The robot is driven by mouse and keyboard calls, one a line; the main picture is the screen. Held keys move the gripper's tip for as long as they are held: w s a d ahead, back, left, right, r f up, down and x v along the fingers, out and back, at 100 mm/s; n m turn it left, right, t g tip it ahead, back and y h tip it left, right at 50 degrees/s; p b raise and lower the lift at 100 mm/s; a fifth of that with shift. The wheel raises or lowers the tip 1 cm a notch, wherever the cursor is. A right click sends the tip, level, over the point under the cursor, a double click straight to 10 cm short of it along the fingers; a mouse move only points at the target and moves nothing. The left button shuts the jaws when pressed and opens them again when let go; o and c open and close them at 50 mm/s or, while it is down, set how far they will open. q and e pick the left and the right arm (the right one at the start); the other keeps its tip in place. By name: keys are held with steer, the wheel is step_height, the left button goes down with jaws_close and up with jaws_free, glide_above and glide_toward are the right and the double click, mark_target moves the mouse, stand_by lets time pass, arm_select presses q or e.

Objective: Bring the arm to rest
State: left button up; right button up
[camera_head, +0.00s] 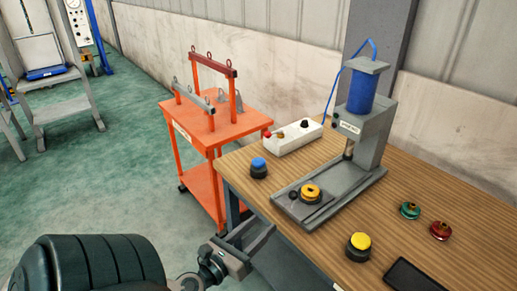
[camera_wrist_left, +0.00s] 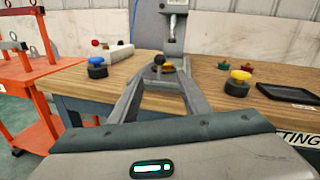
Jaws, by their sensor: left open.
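My left arm comes in from the lower left of the head view, its dark ribbed sleeve at the bottom edge. My left gripper (camera_head: 257,238) is open and empty, in front of the near edge of the wooden bench (camera_head: 337,242). In the left wrist view its two grey fingers (camera_wrist_left: 160,78) stand apart and point toward the bench, with nothing between them. The fingers partly cover the press base in that view. My right gripper is in neither view.
On the bench stand a grey press (camera_head: 372,135) with a blue cylinder, a blue button (camera_head: 259,168), a yellow button (camera_head: 358,247), a white control box (camera_head: 293,137), green (camera_head: 410,210) and red (camera_head: 441,231) parts and a black tray (camera_head: 412,276). An orange cart (camera_head: 220,128) stands left; green floor is open.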

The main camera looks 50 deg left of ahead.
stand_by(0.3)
arm_select(q)
steer(key=s+a+f+n+g, duration=0.25)
steer(key=s+f+n, duration=0.2)
steer(key=f, duration=0.95)
steer(key=s+a+f+n+g+y, duration=0.1)
steer(key=s+f+n+g, duration=0.3)
steer(key=f, duration=0.9)
steer(key=s+a+f+n+g, duration=0.1)
steer(key=s+f+n+g, duration=0.35)
steer(key=f, duration=0.95)
steer(key=s+d+f+n+g+h, duration=0.3)
steer(key=s+d+f+n+g, duration=0.2)
steer(key=s+d+f+n, duration=1.2)
steer(key=s+d+f, duration=0.2)
steer(key=s+f, duration=0.2)
steer(key=s, duration=0.1)
steer(key=shift+s+d+f+g, duration=0.2)
steer(key=shift+s+f+g, duration=0.15)
steer(key=shift+g, duration=0.05)
